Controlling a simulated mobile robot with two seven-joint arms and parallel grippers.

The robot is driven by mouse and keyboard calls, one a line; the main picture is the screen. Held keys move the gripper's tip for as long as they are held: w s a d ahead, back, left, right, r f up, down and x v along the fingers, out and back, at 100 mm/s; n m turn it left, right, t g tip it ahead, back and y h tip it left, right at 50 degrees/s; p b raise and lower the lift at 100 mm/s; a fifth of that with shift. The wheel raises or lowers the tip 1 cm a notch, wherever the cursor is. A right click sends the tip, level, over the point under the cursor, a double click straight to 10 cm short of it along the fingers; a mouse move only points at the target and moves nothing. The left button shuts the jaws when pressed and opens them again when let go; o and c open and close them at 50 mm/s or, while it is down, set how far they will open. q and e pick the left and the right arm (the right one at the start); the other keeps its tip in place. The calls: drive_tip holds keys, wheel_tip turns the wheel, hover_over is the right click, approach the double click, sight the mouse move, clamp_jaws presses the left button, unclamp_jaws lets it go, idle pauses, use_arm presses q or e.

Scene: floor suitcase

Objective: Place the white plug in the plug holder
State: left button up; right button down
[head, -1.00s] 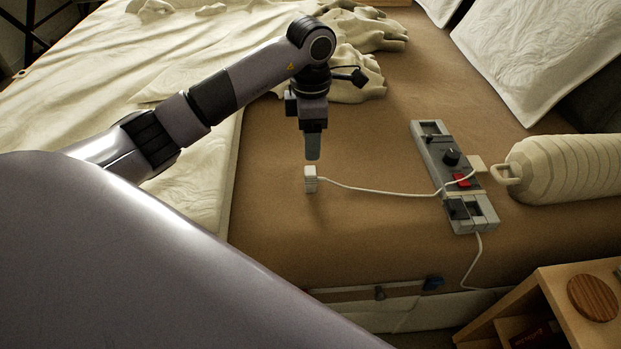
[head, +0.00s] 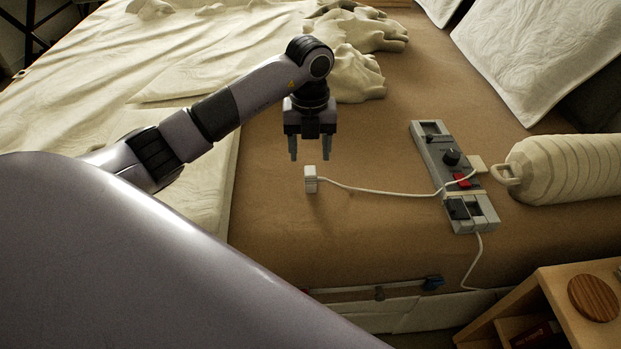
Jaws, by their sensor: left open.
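The white plug (head: 310,179) stands on the brown mattress surface, with its white cable running right to a grey power-strip-like panel. That panel (head: 450,180), which looks like the plug holder, has a black knob, a red switch and slots near its ends. My left gripper (head: 310,156) points down just above and behind the plug. Its two fingers are spread apart, one on each side in the picture, with nothing between them. I cannot tell the exact gap between the fingertips and the plug. My right gripper is not in view.
A ribbed cream bottle-shaped object (head: 565,170) lies right of the panel. A white pillow (head: 545,50) is at the back right. Crumpled cream bedding (head: 360,60) lies behind my gripper. A wooden shelf (head: 545,305) stands at the front right. The brown surface between plug and panel is clear except for the cable.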

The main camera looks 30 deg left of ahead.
sight(310, 170)
use_arm(q)
drive_tip(key=shift+f, duration=0.6)
wheel_tip(310, 170, down, 6)
drive_tip(key=shift+f+b, duration=0.1)
drive_tip(key=shift+b, duration=0.75)
clamp_jaws()
